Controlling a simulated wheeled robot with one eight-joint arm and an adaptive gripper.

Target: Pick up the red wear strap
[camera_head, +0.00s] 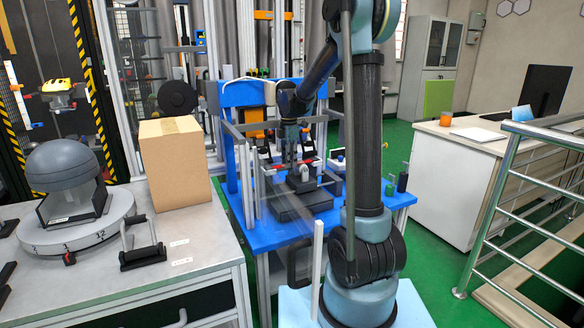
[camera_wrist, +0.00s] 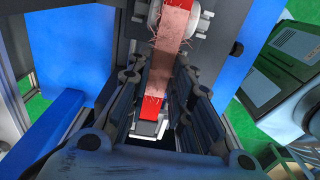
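The red wear strap (camera_wrist: 170,45) shows in the wrist view as a band with red ends and a pale pink, frayed middle. It runs from the top of the picture down between the fingers of my gripper (camera_wrist: 172,75). The fingers stand apart on either side of the strap, and I see no clear grip on it. In the head view my gripper (camera_head: 291,155) points down over the blue test rig. Small red parts of the strap (camera_head: 308,162) show beside it; the fingers and arm hide the rest.
The blue rig table (camera_head: 400,199) carries a dark block (camera_head: 300,205) and upright posts close around my gripper. A cardboard box (camera_head: 175,170) and a helmet on a round stand (camera_head: 65,172) are on the left bench. A desk and metal railing (camera_head: 490,205) are at the right.

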